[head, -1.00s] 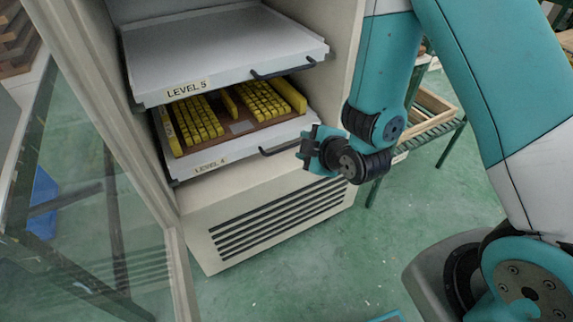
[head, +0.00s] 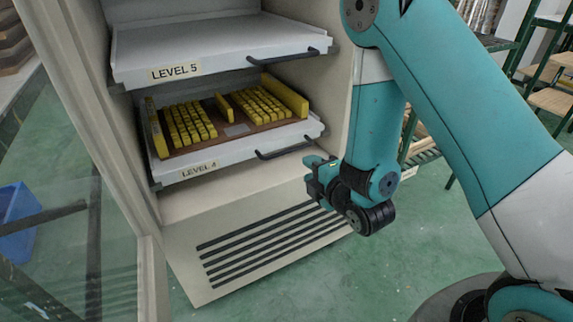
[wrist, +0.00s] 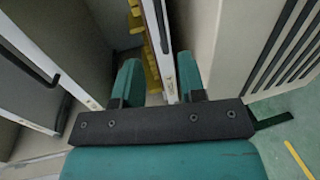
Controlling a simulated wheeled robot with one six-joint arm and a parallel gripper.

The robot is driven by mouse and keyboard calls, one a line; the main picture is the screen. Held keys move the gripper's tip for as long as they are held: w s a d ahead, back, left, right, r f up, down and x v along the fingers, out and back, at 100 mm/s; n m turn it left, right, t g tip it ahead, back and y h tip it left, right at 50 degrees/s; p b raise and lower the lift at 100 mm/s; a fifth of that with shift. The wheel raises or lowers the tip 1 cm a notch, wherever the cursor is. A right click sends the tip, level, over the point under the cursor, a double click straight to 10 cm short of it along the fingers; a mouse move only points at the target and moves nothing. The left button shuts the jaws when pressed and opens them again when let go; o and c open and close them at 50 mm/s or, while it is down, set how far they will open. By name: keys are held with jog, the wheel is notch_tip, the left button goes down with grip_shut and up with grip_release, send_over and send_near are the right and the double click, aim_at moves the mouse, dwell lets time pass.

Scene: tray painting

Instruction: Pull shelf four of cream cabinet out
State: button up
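Shelf four is the white shelf labelled LEVEL 4 (head: 236,161), low in the cream cabinet (head: 190,209). It bears a brown board with rows of yellow blocks. Its dark bar handle (head: 284,148) is at the right part of its front edge. My gripper (head: 314,174) is in front of the cabinet, just below and right of the handle's right end in the head view. In the wrist view my gripper (wrist: 158,80) has its two teal fingers apart, with the shelf's front edge (wrist: 164,50) and handle (wrist: 161,24) showing between and beyond them. Nothing is held.
The LEVEL 5 shelf (head: 220,59) is above, empty, with its own handle (head: 283,57). A glass door (head: 75,240) stands open on the left. A vented panel (head: 270,240) is below shelf four. Green floor (head: 390,270) is clear in front. A rack stands at right.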

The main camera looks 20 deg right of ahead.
aim_at(288, 152)
jog(key=b+x, duration=0.5)
jog(key=x, duration=0.7)
jog(key=shift+w, duration=0.25)
grip_shut()
